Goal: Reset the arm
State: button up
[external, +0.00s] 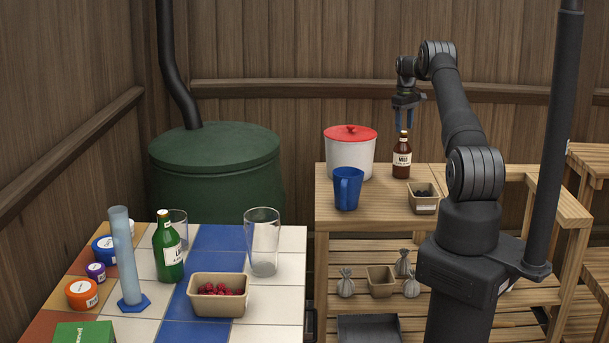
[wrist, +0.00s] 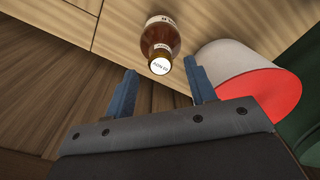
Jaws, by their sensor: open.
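My gripper (external: 403,117) hangs pointing down above the wooden bench (external: 325,190), near a brown bottle (external: 401,163). In the wrist view my gripper (wrist: 162,88) shows its two blue fingers spread apart with nothing between them. The brown bottle, with a white label and a light cap, stands upright on the bench; in the wrist view the bottle (wrist: 160,40) lies just beyond the fingertips, apart from them as far as I can tell. My arm reaches up from its base and bends over the bench.
A white pot with a red lid (external: 350,155), a blue mug (external: 347,190) and a small carton of dark bits (external: 423,200) stand near the bottle. A tiled table (external: 280,323) holds a green bottle (external: 168,250), glasses, a berry carton (external: 217,303) and tubs. A green barrel (external: 215,165) stands behind.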

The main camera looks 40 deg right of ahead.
aim_at(404, 132)
notch_tip(404, 132, down, 4)
jog(key=shift+r, duration=0.15)
notch_tip(404, 132, up, 2)
jog(key=shift+r, duration=0.85)
